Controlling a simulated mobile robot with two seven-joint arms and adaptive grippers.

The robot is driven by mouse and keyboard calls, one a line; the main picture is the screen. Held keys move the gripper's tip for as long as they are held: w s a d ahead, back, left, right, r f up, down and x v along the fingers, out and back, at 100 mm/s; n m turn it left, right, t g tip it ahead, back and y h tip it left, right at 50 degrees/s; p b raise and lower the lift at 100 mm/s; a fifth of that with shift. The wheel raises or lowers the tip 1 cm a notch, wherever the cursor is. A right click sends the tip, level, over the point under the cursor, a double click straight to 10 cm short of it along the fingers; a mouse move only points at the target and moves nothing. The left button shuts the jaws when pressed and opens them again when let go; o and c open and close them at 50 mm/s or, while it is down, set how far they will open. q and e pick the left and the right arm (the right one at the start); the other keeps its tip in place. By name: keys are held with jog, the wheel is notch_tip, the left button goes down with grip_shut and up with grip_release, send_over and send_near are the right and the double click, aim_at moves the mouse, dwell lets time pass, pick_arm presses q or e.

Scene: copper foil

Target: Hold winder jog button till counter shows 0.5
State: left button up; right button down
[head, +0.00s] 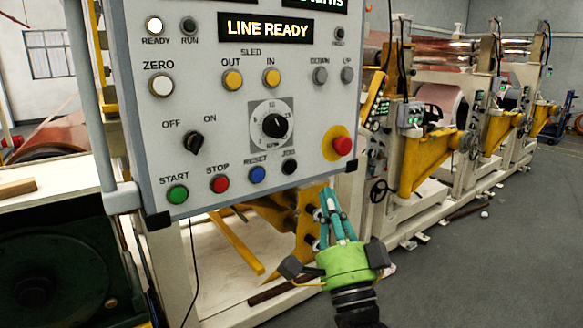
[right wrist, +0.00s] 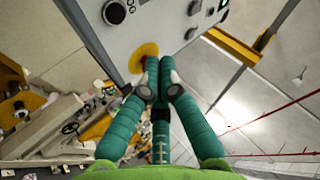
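The grey control panel (head: 217,115) fills the upper left of the head view. The small black jog button (head: 288,167) sits on its bottom row, right of the blue reset button (head: 257,174). A screen (head: 266,28) reads LINE READY; the display above it is cut off, so its value cannot be fully read. My right gripper (head: 330,198), green with teal fingers, is below and right of the jog button, apart from it in the head view. Its fingers (right wrist: 157,88) are together in the right wrist view, with nothing seen between them. My left gripper is out of view.
A red emergency stop (head: 342,146) on a yellow disc is at the panel's lower right, close above my right fingers. The disc (right wrist: 143,55) is partly hidden by them in the right wrist view. Yellow-and-white machinery (head: 420,160) stands right; grey floor is clear at lower right.

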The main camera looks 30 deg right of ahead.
aim_at(290, 167)
jog(key=shift+s+d+r+m+h, duration=0.1)
jog(key=shift+s+r+m+h, duration=0.3)
jog(key=shift+s+r+h, duration=0.35)
jog(key=shift+w+r, duration=0.1)
jog(key=shift+r, duration=0.05)
jog(key=shift+t+y, duration=0.3)
jog(key=shift+y, duration=0.15)
jog(key=shift+w+a, duration=0.2)
jog(key=shift+w, duration=1.95)
jog(key=shift+w+a, duration=0.15)
jog(key=shift+w, duration=2)
jog(key=shift+w+h, duration=0.1)
jog(key=shift+h, duration=0.2)
jog(key=shift+w, duration=0.35)
jog(key=shift+w, duration=0.4)
jog(key=shift+s, duration=0.85)
